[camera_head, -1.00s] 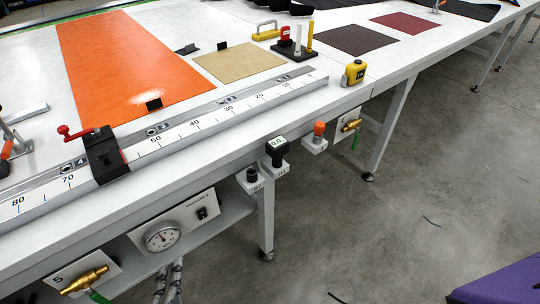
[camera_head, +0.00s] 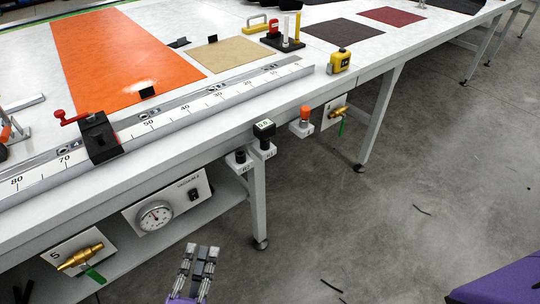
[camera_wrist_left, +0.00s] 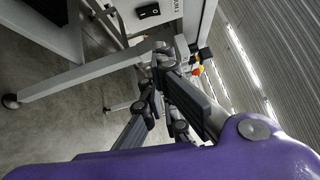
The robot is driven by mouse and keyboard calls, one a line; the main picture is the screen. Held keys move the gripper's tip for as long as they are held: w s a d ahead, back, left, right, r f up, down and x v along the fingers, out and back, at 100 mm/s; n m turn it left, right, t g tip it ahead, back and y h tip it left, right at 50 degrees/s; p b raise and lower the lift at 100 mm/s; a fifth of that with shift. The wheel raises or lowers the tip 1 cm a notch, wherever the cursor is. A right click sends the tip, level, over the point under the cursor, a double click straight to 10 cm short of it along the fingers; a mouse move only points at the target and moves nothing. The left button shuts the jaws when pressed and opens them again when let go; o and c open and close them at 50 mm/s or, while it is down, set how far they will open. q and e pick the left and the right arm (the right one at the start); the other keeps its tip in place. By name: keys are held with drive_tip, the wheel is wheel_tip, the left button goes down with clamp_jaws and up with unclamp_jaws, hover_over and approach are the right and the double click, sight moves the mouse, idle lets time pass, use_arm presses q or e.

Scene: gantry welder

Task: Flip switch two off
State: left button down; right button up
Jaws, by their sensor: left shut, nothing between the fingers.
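The black rocker switch (camera_head: 193,195) sits on a white panel (camera_head: 178,213) under the table edge, right of a round dial gauge (camera_head: 155,215). In the left wrist view the switch (camera_wrist_left: 148,11) is at the top, beside a label that ends in a 2. Its rocker position is too small to tell. My left gripper (camera_head: 202,250) is shut and empty, in front of and below the panel in the head view, apart from the switch. Its dark fingers (camera_wrist_left: 160,75) also show in the left wrist view. My right gripper is not in view.
Black knobs (camera_head: 240,158) on small brackets stick out from the table edge, right of the panel. A brass valve with a green handle (camera_head: 80,257) is on a panel at lower left. A table leg (camera_head: 258,205) stands right of the switch. The floor at right is mostly open.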

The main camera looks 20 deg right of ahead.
sight(194, 195)
use_arm(q)
drive_tip(key=w+a+p+x, duration=0.1)
drive_tip(key=a+x, duration=0.1)
drive_tip(key=x, duration=1)
drive_tip(key=shift+w+a, duration=0.2)
drive_tip(key=shift+w, duration=0.05)
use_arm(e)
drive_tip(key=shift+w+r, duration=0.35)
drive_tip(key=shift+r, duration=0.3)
use_arm(q)
drive_tip(key=shift+r, duration=0.1)
